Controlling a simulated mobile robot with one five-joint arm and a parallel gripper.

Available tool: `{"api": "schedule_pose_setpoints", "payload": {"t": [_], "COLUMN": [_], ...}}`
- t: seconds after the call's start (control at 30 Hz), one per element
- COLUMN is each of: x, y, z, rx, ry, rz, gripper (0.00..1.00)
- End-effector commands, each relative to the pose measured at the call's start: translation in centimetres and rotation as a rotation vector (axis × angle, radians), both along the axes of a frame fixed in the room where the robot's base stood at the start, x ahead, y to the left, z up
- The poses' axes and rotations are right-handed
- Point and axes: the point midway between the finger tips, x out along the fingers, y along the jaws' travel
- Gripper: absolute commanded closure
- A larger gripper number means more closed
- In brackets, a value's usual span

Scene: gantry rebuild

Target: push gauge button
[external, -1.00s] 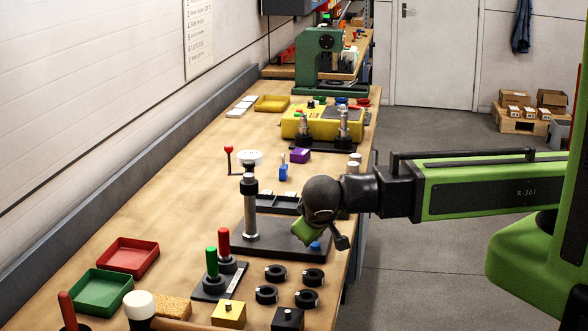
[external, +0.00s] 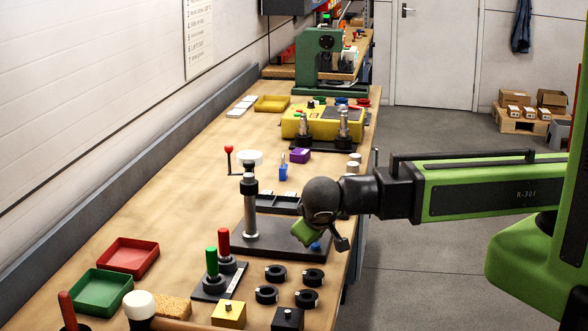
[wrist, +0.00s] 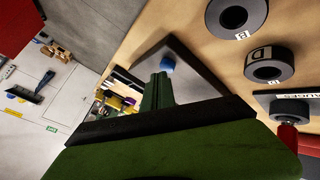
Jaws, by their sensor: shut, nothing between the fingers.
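A small blue button (external: 315,247) sits near the right front corner of a dark flat plate (external: 262,247), which carries an upright metal gauge post (external: 250,210). My gripper (external: 304,236) is shut and empty, hanging tilted down over the plate just above and left of the button in the external view. In the wrist view the blue button (wrist: 167,65) shows just beyond the tip of my green gripper (wrist: 157,84). The fingertip and button look close together, but I cannot tell whether they touch.
Several black rings (external: 275,272) lie in front of the plate. Green and red upright handles (external: 223,242) stand at its left front, and a dark divided tray (external: 280,203) lies behind it. The bench's right edge is close by, with open floor beyond.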

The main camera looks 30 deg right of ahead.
Motion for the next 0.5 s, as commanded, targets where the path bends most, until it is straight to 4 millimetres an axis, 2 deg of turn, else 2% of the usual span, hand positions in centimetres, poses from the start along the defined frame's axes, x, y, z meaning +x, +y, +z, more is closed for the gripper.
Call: {"api": "schedule_pose_setpoints", "payload": {"t": [0.03, 0.33, 0.5], "x": [0.0, 0.0, 0.0], "y": [0.0, 0.0, 0.0], "z": [0.5, 0.6, 2.4], "rx": [0.0, 0.0, 0.0], "ry": [0.0, 0.0, 0.0], "rz": [0.0, 0.0, 0.0], "gripper": [1.0, 1.0, 1.0]}}
